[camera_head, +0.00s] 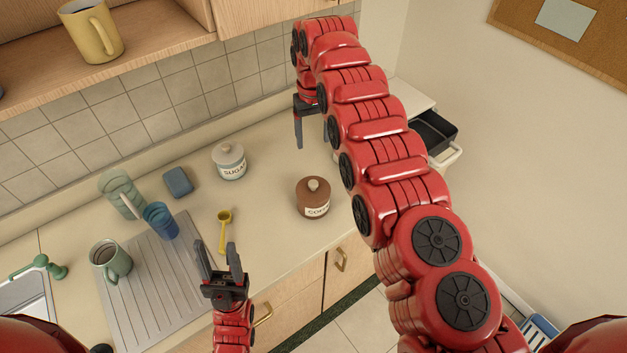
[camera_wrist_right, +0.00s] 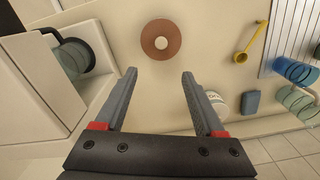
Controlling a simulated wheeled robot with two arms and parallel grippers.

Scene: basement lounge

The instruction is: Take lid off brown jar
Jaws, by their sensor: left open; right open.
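The brown jar (camera_head: 313,203) stands upright on the counter, with its lid (camera_head: 314,187) on and a pale knob on top. In the right wrist view the jar (camera_wrist_right: 161,40) shows from above, beyond the fingertips. My right gripper (camera_head: 311,143) is open and empty, pointing down behind the jar in the head view; its two fingers also show in the right wrist view (camera_wrist_right: 159,75). It is apart from the jar. My left gripper (camera_head: 219,250) is open and empty at the counter's front, left of the jar.
A white sugar jar (camera_head: 230,163), blue sponge (camera_head: 178,182) and yellow scoop (camera_head: 224,227) are left of the brown jar. A blue cup (camera_head: 159,221), a clear green glass (camera_head: 121,195) and a green mug (camera_head: 110,260) are by the drainboard (camera_head: 158,287). An open drawer (camera_head: 434,131) is at right.

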